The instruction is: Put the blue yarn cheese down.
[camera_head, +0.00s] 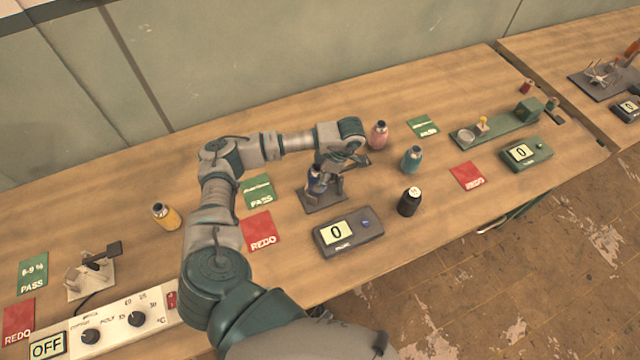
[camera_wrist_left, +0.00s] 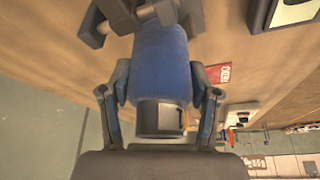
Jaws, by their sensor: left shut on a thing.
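The blue yarn cheese (camera_wrist_left: 160,65) is a blue cylinder with a dark end, and fills the middle of the left wrist view. My left gripper (camera_wrist_left: 160,95) is shut on it, one finger on each side near the dark end. In the head view my left gripper (camera_head: 345,160) is over a small dark stand (camera_head: 325,200), and the blue yarn cheese (camera_head: 315,182) shows partly beside it. Dark metal parts meet its far end in the wrist view; whether the stand bears its weight I cannot tell. My right gripper is not in view.
A display box reading 0 (camera_head: 348,232) is in front of the stand. A green PASS card (camera_head: 259,191) and red REDO card (camera_head: 262,231) lie left of it. Pink (camera_head: 378,135), teal (camera_head: 412,158), black (camera_head: 409,202) and yellow (camera_head: 166,216) bobbins stand around.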

